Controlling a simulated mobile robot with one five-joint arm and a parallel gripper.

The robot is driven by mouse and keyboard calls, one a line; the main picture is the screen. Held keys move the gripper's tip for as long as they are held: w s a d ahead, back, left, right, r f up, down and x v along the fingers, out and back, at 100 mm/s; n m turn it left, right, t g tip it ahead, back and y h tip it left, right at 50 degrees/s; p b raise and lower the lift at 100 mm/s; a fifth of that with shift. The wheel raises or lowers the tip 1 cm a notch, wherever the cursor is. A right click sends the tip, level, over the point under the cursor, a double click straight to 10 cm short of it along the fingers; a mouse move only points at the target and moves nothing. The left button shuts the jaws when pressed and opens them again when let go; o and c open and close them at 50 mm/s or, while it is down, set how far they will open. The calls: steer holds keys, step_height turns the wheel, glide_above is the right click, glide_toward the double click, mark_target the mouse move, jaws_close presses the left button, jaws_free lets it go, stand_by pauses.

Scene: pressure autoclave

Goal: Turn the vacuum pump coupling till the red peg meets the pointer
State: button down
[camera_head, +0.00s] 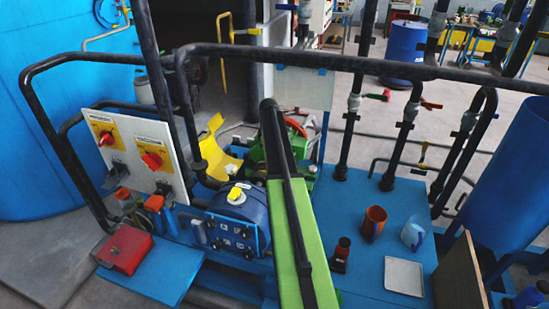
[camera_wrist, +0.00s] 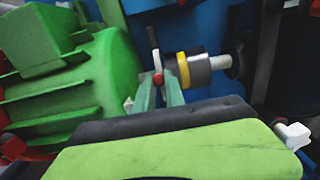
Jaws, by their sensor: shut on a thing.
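The green pump motor (camera_wrist: 75,80) fills the left of the wrist view. To its right is the coupling, with a yellow ring (camera_wrist: 183,69) and a grey cylinder (camera_wrist: 200,70) on a shaft. The small red peg (camera_wrist: 158,79) is at the coupling's left side. My gripper (camera_wrist: 159,82) has its two pale green fingers closed around the peg. A thin pale upright piece (camera_wrist: 155,42) stands just above the peg; I cannot tell for sure whether it is the pointer. In the head view my arm covers the coupling, and the green motor (camera_head: 273,135) shows only partly behind it.
A blue pump body (camera_head: 240,205) and a yellow guard (camera_head: 212,150) stand left of my arm. Dark pipes (camera_head: 330,62) cross above. An orange cup (camera_head: 373,222), a dark red-capped bottle (camera_head: 341,254) and a white tray (camera_head: 404,276) are on the blue bench to the right.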

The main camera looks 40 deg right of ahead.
steer(key=shift+w+a+r, duration=0.1)
steer(key=shift+w+a, duration=0.3)
steer(key=shift+w, duration=0.25)
steer(key=shift+w+a, duration=0.35)
steer(key=shift+w, duration=0.3)
steer(key=c, duration=1.4)
jaws_free()
steer(key=shift+s+r+p, duration=0.1)
steer(key=shift+r+p, duration=0.4)
steer(key=shift+p, duration=0.1)
step_height(320, 180, up, 16)
steer(key=p, duration=1.6)
steer(key=shift+r, duration=0.2)
